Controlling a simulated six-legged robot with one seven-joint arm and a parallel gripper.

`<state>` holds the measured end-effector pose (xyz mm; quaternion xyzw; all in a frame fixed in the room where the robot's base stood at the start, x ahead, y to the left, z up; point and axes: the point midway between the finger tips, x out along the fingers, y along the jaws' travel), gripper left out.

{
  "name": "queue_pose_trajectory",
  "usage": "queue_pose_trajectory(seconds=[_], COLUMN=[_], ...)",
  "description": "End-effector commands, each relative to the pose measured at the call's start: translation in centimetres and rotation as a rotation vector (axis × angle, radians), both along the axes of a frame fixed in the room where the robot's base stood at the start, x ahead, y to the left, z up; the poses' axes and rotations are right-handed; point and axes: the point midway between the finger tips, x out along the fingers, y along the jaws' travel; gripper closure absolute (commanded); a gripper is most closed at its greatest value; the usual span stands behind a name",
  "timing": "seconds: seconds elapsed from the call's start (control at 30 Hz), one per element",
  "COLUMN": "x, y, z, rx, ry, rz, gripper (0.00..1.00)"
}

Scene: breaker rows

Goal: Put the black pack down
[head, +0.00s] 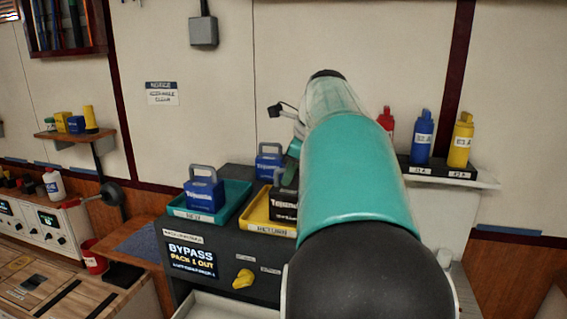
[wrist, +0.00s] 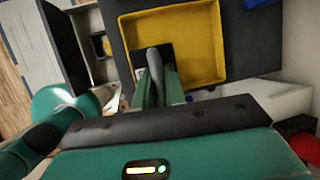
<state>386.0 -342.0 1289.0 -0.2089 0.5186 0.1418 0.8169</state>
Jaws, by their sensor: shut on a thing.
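The black pack (head: 284,205), with a white label, is at the yellow tray (head: 256,219) in the head view. My arm hides its right side. In the wrist view the yellow tray (wrist: 205,82) shows from above, with the dark pack (wrist: 166,51) in its lower left corner. My gripper (wrist: 156,76) is shut on the pack's grey handle. In the head view the gripper is mostly hidden behind my arm. I cannot tell whether the pack's base touches the tray floor.
A blue pack (head: 204,193) sits in the teal tray (head: 176,208) to the left. Another blue pack (head: 268,164) stands behind. A yellow knob (head: 243,279) and a display (head: 192,260) are on the front. Bottles (head: 422,137) stand on the right shelf.

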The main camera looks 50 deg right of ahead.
Motion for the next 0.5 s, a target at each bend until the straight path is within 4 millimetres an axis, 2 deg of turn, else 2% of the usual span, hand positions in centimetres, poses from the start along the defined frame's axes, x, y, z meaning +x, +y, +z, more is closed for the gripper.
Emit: queue_pose_trajectory(seconds=[0.2, 0.5], x=[0.0, 0.1], y=[0.3, 0.3], z=[-2.0, -2.1], rx=[-0.001, -0.002], ry=[-0.005, -0.005], rz=[0.003, 0.003], gripper=[1.0, 1.0])
